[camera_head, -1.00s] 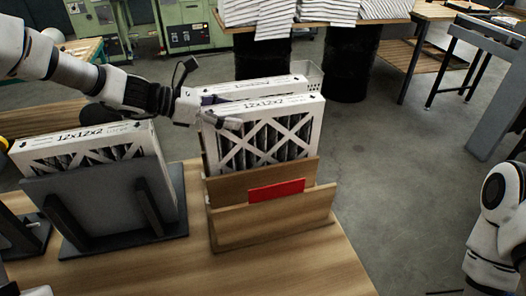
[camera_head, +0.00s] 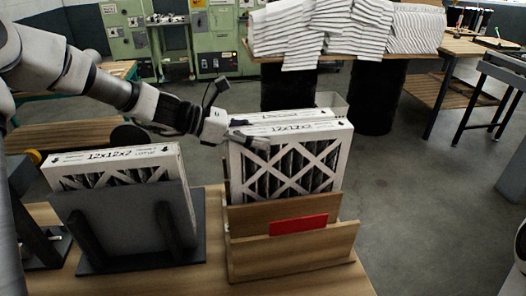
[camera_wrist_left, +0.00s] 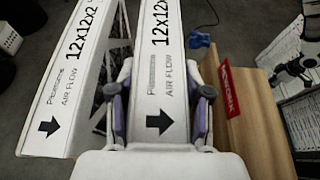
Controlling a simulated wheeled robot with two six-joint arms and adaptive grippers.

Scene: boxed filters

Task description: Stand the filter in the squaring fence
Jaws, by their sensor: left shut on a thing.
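A white-framed filter (camera_head: 290,172) marked 12x12x2 stands upright in a wooden holder (camera_head: 293,258) with a red label. My left gripper (camera_head: 250,138) is shut on its top edge from the left. In the left wrist view one finger lies on each side of this filter (camera_wrist_left: 160,60). A second filter (camera_head: 285,115) stands close behind it. A dark grey braced stand (camera_head: 125,228) to the left holds another 12x12x2 filter (camera_head: 115,165). I cannot tell for sure which holder is the squaring fence. The held filter's bottom is hidden by the wooden boards. My right gripper is out of view.
The wooden table (camera_head: 215,215) has a narrow bare strip between the grey stand and the wooden holder. A perforated bin (camera_head: 332,103) stands behind the filters. Piled white filters (camera_head: 340,30) lie on a far bench over black drums. The floor at right is open.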

